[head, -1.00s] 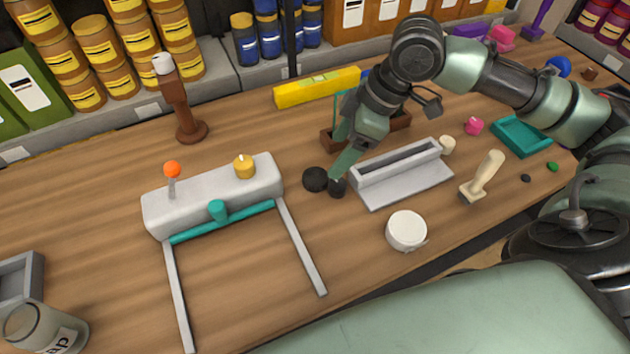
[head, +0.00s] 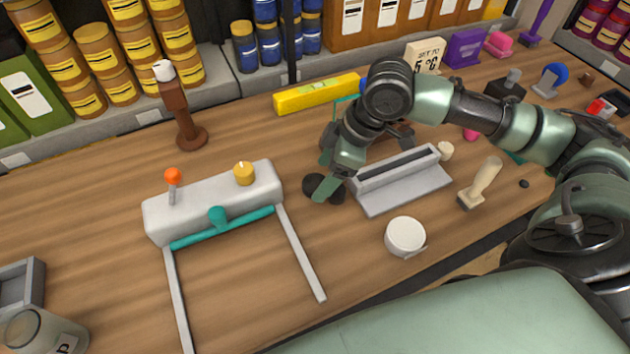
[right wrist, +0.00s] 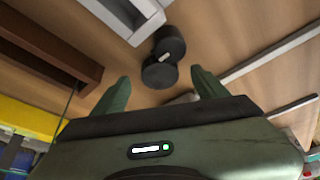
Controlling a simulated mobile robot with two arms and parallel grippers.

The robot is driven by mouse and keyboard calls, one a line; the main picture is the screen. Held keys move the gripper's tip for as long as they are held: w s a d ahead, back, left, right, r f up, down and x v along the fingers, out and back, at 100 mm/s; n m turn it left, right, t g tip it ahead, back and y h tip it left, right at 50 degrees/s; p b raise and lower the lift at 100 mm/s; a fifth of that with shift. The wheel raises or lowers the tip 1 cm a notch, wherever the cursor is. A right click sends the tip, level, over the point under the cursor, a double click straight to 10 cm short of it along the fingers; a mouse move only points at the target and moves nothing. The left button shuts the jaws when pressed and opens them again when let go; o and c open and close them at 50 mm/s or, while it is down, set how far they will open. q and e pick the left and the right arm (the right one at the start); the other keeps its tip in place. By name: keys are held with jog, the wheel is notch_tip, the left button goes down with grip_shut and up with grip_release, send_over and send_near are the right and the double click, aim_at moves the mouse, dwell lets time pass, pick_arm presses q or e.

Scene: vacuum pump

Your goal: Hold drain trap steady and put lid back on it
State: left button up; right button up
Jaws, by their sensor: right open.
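A glass jar (head: 38,335) with a partly visible label ending in "p" stands at the lower left, cut off by the frame; it looks like the drain trap. In the right wrist view the black piece (right wrist: 170,42) is ahead of and roughly between my open fingers. I cannot tell whether it is the lid. My right gripper (head: 325,178) is open, empty and close above it, partly covering it in the head view. My left gripper is not in view.
A white round tub (head: 405,235) and a beige-handled stamp (head: 481,182) sit near the front edge. The grey trough (head: 403,190) is right of the gripper. A white pump-like block (head: 205,205) with two grey rails stands left. A yellow box (head: 315,94) lies behind.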

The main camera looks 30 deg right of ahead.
jog(key=shift+x, duration=1.2)
jog(key=c, duration=1.4)
jog(key=shift+r, duration=0.15)
notch_tip(320, 180, up, 20)
jog(key=p, duration=0.1)
